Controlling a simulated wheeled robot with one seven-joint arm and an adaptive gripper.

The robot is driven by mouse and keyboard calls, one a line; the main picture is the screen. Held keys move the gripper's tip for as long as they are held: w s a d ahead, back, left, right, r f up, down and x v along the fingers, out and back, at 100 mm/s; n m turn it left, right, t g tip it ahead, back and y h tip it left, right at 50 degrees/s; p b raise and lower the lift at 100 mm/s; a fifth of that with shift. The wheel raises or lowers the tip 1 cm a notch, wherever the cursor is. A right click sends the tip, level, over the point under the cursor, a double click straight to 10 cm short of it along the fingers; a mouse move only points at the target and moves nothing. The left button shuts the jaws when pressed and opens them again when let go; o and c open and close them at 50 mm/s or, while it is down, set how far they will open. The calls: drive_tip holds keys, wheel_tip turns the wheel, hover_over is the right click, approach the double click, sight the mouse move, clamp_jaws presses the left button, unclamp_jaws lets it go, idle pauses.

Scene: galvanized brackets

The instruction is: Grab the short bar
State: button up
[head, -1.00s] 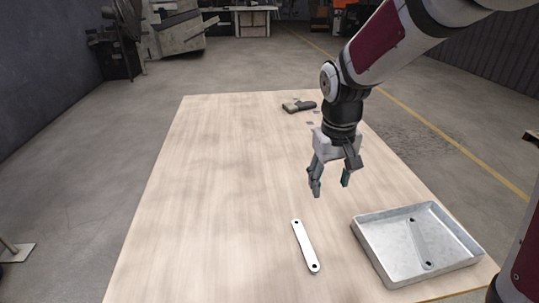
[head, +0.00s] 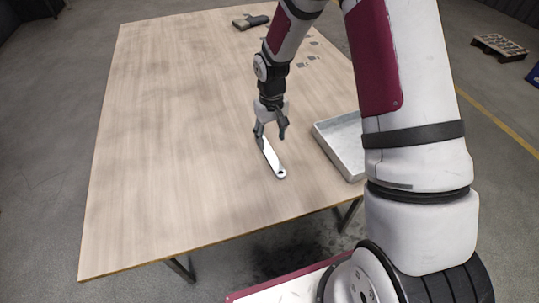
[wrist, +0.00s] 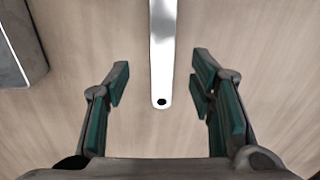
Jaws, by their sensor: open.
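A flat, pale metal bar (head: 273,158) with rounded ends lies on the wooden table (head: 150,130) near its front edge. In the wrist view the bar (wrist: 162,60) runs down from the top edge, and its near end with a dark hole shows between the fingers. My gripper (head: 271,140) is open and empty above the bar's far part, with one finger to each side in the picture. It also shows in the wrist view (wrist: 160,75), with green pads on both fingers. The bar's other end is outside the wrist view.
A shallow metal tray (head: 342,152) stands right of the bar, partly hidden by my arm; its wall shows in the wrist view (wrist: 33,62). A dark tool (head: 251,22) lies at the table's far end. Several small flat pieces lie nearby. The table's left side is clear.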

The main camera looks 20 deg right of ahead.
sight(270, 153)
drive_tip(key=shift+w+a+f, duration=0.1)
drive_tip(key=shift+f, duration=1.6)
drive_tip(key=shift+w+a+f, duration=0.1)
drive_tip(key=shift+f, duration=1.6)
drive_tip(key=shift+c, duration=0.2)
clamp_jaws()
